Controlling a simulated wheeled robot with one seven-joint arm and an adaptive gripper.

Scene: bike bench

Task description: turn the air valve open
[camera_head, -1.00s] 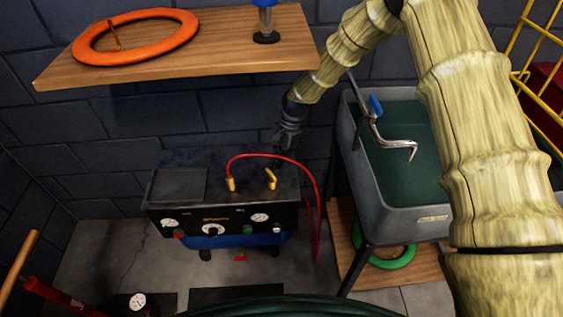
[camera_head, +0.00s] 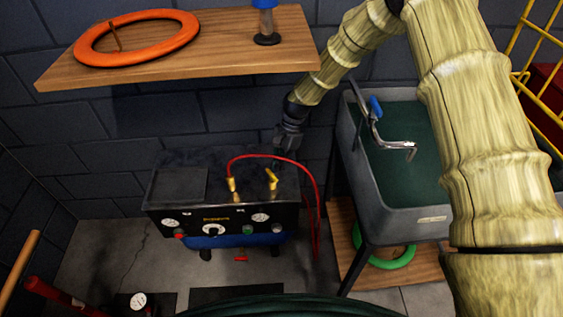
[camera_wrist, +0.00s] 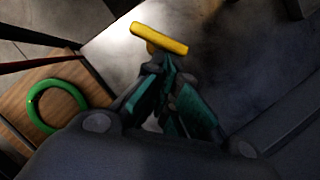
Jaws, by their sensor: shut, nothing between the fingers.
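The air valve is a yellow lever (camera_head: 272,180) on a brass stem on top of the dark compressor (camera_head: 180,187), near its right end. My gripper (camera_head: 282,148) hangs behind and slightly right of the lever in the head view. In the wrist view the lever (camera_wrist: 159,38) is a yellow bar lying just beyond my fingertips (camera_wrist: 165,70). The fingers are shut with nothing between them. The dark fingertips overlap the lower edge of the lever's base, and I cannot tell whether they touch it.
A red hose (camera_head: 312,190) arcs from a brass fitting (camera_head: 232,185) over the compressor and down its right side. A grey sink (camera_head: 400,220) stands to the right. A wooden shelf (camera_head: 215,50) with an orange ring (camera_head: 138,38) overhangs behind. A green ring (camera_head: 390,258) lies low right.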

